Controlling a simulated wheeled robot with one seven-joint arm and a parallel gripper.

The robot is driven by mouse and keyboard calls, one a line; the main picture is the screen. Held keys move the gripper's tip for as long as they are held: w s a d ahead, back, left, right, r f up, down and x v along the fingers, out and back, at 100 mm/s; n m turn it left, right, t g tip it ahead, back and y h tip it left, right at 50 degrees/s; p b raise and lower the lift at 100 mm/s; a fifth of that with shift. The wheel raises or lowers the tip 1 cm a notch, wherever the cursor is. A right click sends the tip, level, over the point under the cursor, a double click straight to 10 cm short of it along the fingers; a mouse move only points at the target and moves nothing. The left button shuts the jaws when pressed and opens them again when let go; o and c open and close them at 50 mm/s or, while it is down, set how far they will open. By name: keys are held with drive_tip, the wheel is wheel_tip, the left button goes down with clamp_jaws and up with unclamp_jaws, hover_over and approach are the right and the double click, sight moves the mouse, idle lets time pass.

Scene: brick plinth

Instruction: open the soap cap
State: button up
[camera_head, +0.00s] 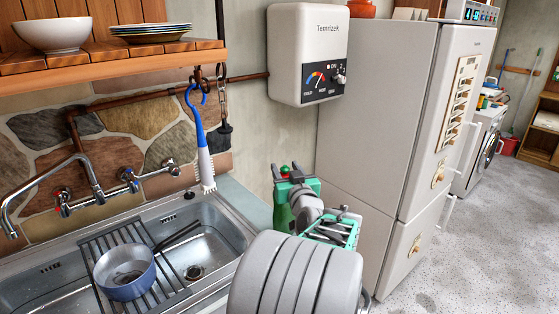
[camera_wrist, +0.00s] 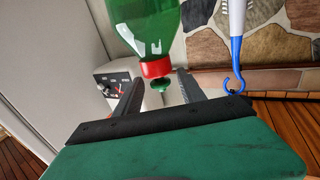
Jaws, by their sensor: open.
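The green soap bottle (camera_wrist: 140,25) is see-through, with a red collar (camera_wrist: 156,68) and a small green tip (camera_wrist: 160,84). The wrist picture is upside down, so the bottle stands upright with its cap on top. My gripper (camera_wrist: 160,78) is open, with a dark finger on each side of the cap and a gap to each. In the head view my gripper (camera_head: 287,172) is beside the sink, with the red of the cap (camera_head: 285,169) showing between its fingers. My gripper body and wrist hide most of the bottle there.
A sink (camera_head: 225,235) with a rack and blue pot (camera_head: 126,275) is left of my arm. A blue-handled brush (camera_head: 201,135) hangs from a hook. A water heater (camera_head: 309,50) is above, and a fridge (camera_head: 375,110) stands close on the right.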

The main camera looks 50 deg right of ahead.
drive_tip(key=x, duration=0.3)
drive_tip(key=shift+w+d+p, duration=0.2)
drive_tip(key=shift+w+p, duration=0.05)
drive_tip(key=shift+p, duration=0.05)
clamp_jaws()
